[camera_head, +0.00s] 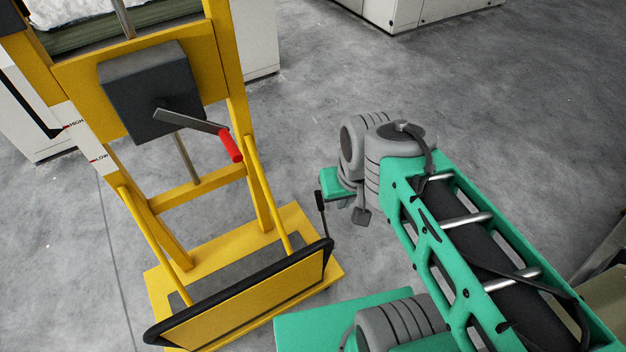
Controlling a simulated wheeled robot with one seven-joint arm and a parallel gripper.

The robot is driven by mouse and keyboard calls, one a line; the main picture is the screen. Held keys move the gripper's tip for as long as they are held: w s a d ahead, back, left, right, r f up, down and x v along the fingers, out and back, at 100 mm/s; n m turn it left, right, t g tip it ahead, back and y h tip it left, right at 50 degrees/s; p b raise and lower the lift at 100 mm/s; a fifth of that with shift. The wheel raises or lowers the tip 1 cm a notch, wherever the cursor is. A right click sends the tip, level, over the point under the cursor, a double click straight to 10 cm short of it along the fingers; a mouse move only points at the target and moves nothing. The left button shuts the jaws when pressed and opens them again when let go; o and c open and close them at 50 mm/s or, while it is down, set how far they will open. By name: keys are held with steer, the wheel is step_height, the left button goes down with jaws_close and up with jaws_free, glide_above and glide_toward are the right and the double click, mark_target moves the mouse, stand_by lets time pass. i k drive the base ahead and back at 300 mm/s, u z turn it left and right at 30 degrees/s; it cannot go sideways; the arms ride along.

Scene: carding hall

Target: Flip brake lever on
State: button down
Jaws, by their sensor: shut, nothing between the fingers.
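The brake lever (320,201) appears to be the thin upright rod with a black grip at the right end of the yellow lift's black-edged front panel (250,302). It stands nearly upright, leaning slightly left at the top. My gripper (335,186) is at the end of my green and grey arm, close beside the black grip on its upper right. It looks shut and empty, but its fingertips are small and hard to make out. I cannot tell whether it touches the lever. The lever's lower mount is partly hidden behind the panel's black edge.
The yellow lift frame (182,197) carries a dark grey box (150,92) with a crank and red handle (231,146). HIGH and LOW labels mark its left post. White cabinets (400,12) stand behind. Grey floor (420,85) is clear at the upper right.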

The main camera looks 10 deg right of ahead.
mark_target(321, 206)
steer(key=z, duration=1.65)
steer(key=i, duration=2.3)
steer(key=z, duration=4.2)
steer(key=k, duration=1.6)
